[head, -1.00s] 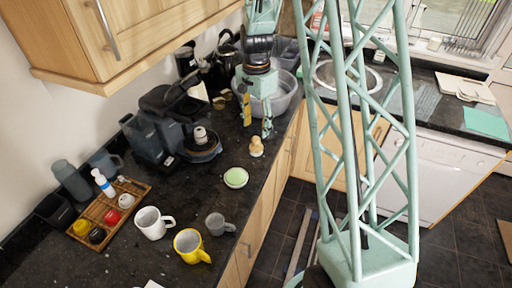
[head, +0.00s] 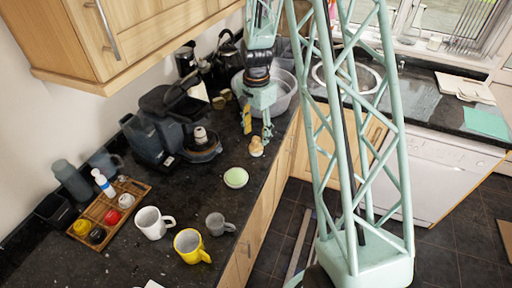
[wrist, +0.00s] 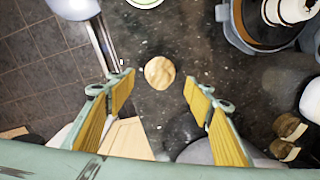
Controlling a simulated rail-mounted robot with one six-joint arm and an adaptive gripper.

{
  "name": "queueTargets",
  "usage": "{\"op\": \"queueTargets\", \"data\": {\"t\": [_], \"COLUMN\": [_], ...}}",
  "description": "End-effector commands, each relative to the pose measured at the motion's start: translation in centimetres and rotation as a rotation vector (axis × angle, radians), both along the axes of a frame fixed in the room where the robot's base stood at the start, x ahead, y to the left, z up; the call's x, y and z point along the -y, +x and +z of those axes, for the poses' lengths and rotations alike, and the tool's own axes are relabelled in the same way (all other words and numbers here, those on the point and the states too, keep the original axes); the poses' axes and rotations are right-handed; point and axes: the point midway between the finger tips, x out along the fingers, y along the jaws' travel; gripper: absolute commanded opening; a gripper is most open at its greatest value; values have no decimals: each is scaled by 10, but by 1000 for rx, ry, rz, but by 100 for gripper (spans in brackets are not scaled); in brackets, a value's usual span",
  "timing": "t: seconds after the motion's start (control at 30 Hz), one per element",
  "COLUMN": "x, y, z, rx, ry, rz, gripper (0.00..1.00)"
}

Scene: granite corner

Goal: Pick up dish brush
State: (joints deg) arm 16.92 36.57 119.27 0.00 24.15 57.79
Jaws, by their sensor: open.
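The dish brush (head: 257,146) is a small pale wooden piece with a rounded top, standing on the dark granite counter near its front edge. In the wrist view the brush (wrist: 159,72) shows from above as a round wooden disc. My gripper (head: 257,131) is open just above the brush in the head view. In the wrist view my gripper (wrist: 160,86) has its yellow-padded fingers spread to either side, with the brush between and slightly beyond the tips. No contact is visible. The brush's underside is hidden.
A round dish with a green centre (head: 235,177) lies near the brush. A dark coffee machine (head: 172,125) stands to the left. A grey basin (head: 282,98) stands behind my gripper. Mugs and a wooden tray (head: 101,228) are nearer the camera. The counter edge is close at right.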

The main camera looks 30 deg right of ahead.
Motion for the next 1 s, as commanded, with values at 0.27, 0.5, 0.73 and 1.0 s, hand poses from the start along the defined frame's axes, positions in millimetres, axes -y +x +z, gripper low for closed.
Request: {"op": "queueTargets", "data": {"t": [0.27,0.5,0.73,1.0], "x": [0,0,0,0], "y": [-1,-1,-1,0], "z": [-17,-38,-50,-51], "rx": [-2,-2,-1,0], "ry": [0,1,1,0], "rz": [0,0,0,0], "gripper": [48,48,48,48]}}
